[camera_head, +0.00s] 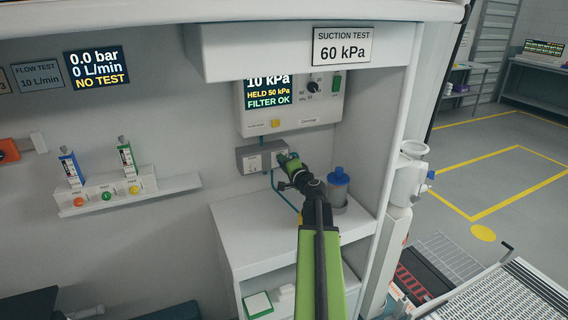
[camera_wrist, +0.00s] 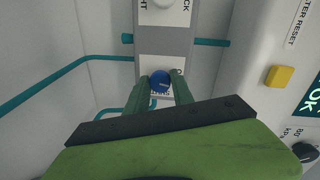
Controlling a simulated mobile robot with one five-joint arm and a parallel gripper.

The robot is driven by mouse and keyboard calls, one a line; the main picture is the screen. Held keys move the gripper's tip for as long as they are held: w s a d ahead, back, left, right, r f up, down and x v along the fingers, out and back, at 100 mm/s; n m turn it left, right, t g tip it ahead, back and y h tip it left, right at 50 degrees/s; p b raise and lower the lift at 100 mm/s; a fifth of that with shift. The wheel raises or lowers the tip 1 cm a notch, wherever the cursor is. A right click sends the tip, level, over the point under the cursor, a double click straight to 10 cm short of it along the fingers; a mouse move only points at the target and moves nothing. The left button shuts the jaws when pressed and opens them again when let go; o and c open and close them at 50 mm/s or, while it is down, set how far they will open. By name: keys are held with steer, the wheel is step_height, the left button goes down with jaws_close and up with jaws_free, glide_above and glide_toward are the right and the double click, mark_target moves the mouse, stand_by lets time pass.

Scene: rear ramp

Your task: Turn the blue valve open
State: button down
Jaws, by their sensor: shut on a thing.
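The blue valve (camera_wrist: 160,80) is a small round knob on a grey valve block (camera_wrist: 165,45), seen in the wrist view. My gripper (camera_wrist: 161,88) is shut on it, with one green finger on each side. In the head view the grey block (camera_head: 248,159) is on the wall under the suction unit, and my gripper (camera_head: 289,161) reaches its right end. The blue knob is mostly hidden there by my gripper. The label behind the knob is largely covered, so the knob's setting cannot be read.
A white knob (camera_wrist: 166,3) sits on the same block. Teal tubes (camera_wrist: 60,72) run beside it. The suction unit (camera_head: 305,105) shows 10 kPa, held 50 kPa and filter OK. A blue-lidded canister (camera_head: 338,190) stands close to my arm on the white cabinet (camera_head: 245,240).

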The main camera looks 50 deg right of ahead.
steer(key=shift+a+f+n, duration=0.1)
steer(key=shift+n, duration=0.5)
steer(key=c, duration=1.1)
jaws_free()
